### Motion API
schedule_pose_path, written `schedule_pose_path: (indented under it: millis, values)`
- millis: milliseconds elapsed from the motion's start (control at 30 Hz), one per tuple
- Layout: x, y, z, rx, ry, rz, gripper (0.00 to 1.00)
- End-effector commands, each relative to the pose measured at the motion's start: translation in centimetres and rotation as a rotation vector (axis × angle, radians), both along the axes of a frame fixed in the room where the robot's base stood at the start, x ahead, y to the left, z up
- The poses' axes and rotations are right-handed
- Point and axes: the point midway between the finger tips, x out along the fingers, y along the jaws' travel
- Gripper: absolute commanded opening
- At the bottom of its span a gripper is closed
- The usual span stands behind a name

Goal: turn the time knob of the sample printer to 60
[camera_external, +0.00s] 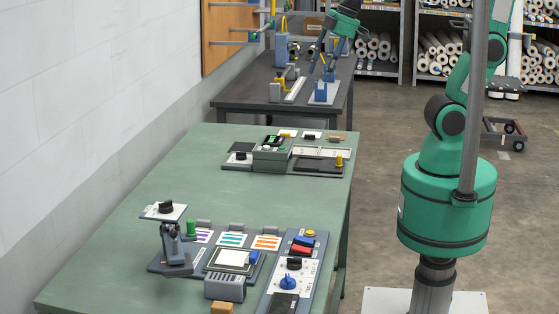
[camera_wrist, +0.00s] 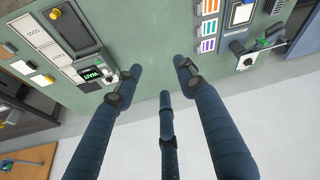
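My gripper (camera_wrist: 163,82) shows in the wrist view with three dark blue fingers spread apart and nothing between them. In the external view its fingers (camera_external: 325,56) hang at the top, beyond the green table. The near station, which may be the sample printer, has a light panel with a blue pointer knob (camera_external: 288,283) and a black knob (camera_external: 293,263). Which knob is the time knob, and its setting, are too small to read. My gripper is far from both. A third black knob (camera_external: 166,207) sits on a tilted white plate; it also shows in the wrist view (camera_wrist: 238,47).
The green table (camera_external: 130,236) also bears a far station with a display (camera_external: 273,140), whose green display (camera_wrist: 93,74) is in the wrist view. A dark table (camera_external: 240,98) stands behind. The left of the green table is clear.

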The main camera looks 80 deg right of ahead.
Motion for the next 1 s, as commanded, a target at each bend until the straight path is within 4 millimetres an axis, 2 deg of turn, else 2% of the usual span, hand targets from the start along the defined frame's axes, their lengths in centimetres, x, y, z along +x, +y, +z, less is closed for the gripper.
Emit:
schedule_pose_path:
  millis: [33, 200, 367, 500, 733, 1000]
  values:
    - [1.1, 1.7, -0.4, -0.012, 0.015, 0.053, 0.40]
    - [4.1, 6.8, -1.5, -0.051, 0.047, 0.219, 0.40]
    - [6.4, 12.3, -3.1, -0.089, 0.076, 0.377, 0.40]
    - [7.8, 17.4, -5.0, -0.122, 0.100, 0.515, 0.40]
    - [8.9, 26.3, -9.1, -0.175, 0.136, 0.745, 0.40]
    - [7.8, 37.1, -15.3, -0.237, 0.176, 1.015, 0.40]
